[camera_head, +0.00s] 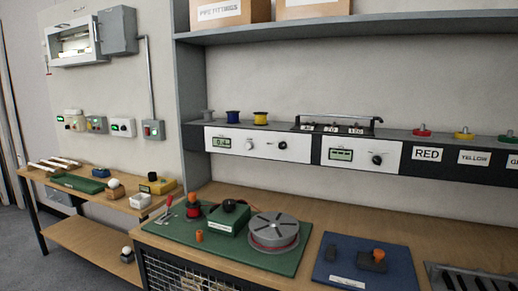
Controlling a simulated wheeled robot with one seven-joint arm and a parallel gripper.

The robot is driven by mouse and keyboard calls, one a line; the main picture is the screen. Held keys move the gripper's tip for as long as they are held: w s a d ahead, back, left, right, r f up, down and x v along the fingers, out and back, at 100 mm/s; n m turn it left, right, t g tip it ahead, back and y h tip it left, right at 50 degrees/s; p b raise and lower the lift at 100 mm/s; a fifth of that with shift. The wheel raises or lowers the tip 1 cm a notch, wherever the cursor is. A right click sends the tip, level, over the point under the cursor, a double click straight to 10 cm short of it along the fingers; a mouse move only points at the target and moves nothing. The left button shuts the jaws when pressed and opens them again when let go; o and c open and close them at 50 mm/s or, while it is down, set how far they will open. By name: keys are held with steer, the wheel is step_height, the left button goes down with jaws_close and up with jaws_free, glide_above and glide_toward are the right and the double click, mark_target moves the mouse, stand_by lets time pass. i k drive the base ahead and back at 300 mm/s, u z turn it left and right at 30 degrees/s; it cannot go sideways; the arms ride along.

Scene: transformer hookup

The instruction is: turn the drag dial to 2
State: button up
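No part is clearly marked as the drag dial at this size. On the green board (210,252) on the bench, a dark green box (228,222) has a black knob (230,205) on top. A small orange knob (199,236) stands in front of it. A grey slotted reel (273,232) sits to the right, with a reddish band round its lower part. A red-handled lever (168,205) and a red spool with an orange top (193,208) are at the left. Dial numbers cannot be read. My gripper is not in view.
A blue board (366,272) with an orange-knobbed block (373,260) lies to the right. White panels with displays and knobs (250,144) (360,155) hang under a shelf holding spools. A lower side bench (95,200) stands left. Bare wood (325,222) shows between the boards.

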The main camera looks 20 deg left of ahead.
mark_target(283, 145)
steer(key=k, duration=1)
steer(key=u, duration=1.15)
steer(key=i, duration=1.3)
steer(key=z, duration=1.6)
